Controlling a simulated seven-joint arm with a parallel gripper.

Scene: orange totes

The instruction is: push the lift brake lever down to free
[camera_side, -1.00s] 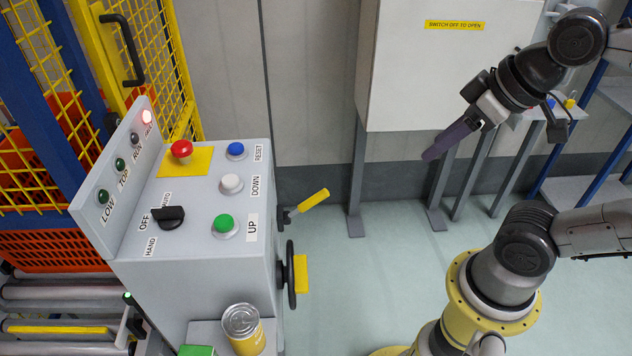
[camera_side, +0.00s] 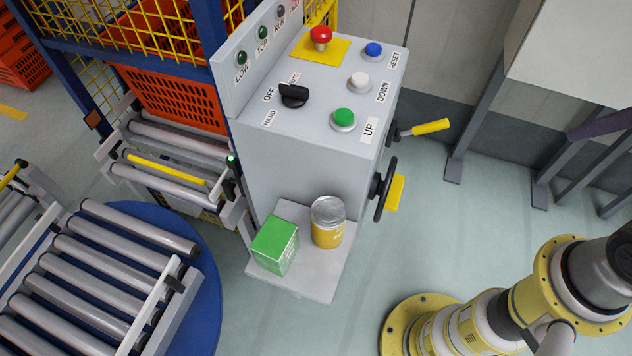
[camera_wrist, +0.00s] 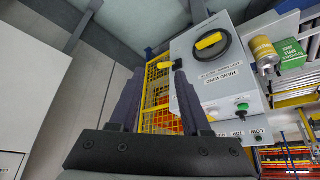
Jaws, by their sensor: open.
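The brake lever (camera_side: 430,127) has a yellow grip on a dark pivot. It sticks out from the right side of the grey control cabinet (camera_side: 300,170), tilted slightly upward in the side view. In the wrist view the lever (camera_wrist: 157,66) shows just beyond and between my fingertips, beside the hand wheel. My gripper (camera_wrist: 157,82) is open and empty, with two dark purple fingers. In the side view only a purple finger (camera_side: 602,124) shows at the right edge, well apart from the lever. The rest of the gripper is out of that view.
The black hand wheel (camera_side: 385,190) with a yellow part sits below the lever. A yellow can (camera_side: 327,232) and green box (camera_side: 275,246) stand on a low shelf. Cabinet buttons include the red mushroom (camera_side: 320,36).

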